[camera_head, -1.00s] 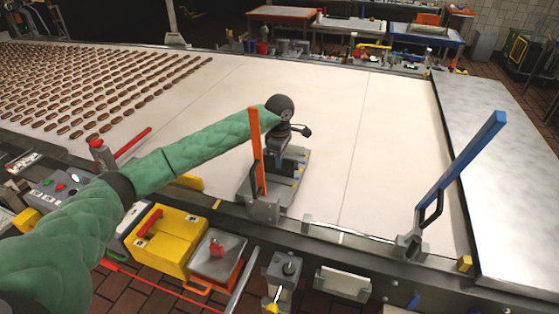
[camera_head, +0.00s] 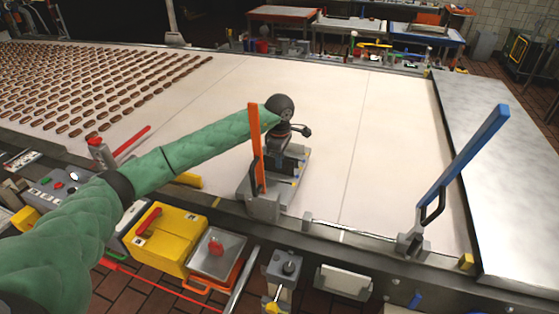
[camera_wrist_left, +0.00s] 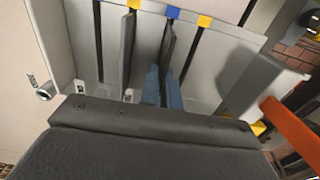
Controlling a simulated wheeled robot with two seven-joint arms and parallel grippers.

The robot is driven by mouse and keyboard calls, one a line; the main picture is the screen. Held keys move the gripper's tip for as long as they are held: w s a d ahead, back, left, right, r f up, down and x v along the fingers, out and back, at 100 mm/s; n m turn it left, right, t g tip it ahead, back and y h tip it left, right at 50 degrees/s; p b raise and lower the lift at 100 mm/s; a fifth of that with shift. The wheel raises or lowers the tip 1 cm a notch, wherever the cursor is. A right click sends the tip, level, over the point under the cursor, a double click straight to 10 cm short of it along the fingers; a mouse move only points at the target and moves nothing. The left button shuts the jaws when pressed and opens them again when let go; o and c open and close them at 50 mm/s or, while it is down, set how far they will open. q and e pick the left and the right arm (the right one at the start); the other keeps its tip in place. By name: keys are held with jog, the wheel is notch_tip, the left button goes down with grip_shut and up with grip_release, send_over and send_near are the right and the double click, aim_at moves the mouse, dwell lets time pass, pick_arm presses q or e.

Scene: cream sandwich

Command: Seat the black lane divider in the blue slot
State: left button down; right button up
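My left gripper (camera_wrist_left: 162,90) reaches over a grey slotted fixture (camera_head: 251,203) at the near edge of the white belt. In the left wrist view the fixture (camera_wrist_left: 225,50) has blue and yellow marks along its far edge. The black lane divider (camera_wrist_left: 170,42) is a thin dark upright plate between my two blue-grey fingertips, which look shut on it. Its far end lines up with a blue mark (camera_wrist_left: 173,12). Its lower edge is hidden, so I cannot tell how deep it sits. A second dark plate (camera_wrist_left: 127,48) stands to its left near a yellow mark (camera_wrist_left: 134,4). My right gripper is not in view.
An orange lever (camera_head: 257,150) rises right beside my left gripper. A blue lever (camera_head: 465,155) stands farther right. Rows of cream sandwiches (camera_head: 95,95) lie on the belt at left. The belt's middle and right (camera_head: 390,130) are clear. A yellow box (camera_head: 170,238) stands in front.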

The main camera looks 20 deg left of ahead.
pick_arm(q)
jog(key=c, duration=1.7)
grip_release()
jog(key=shift+o, duration=0.4)
jog(key=shift+r, duration=0.2)
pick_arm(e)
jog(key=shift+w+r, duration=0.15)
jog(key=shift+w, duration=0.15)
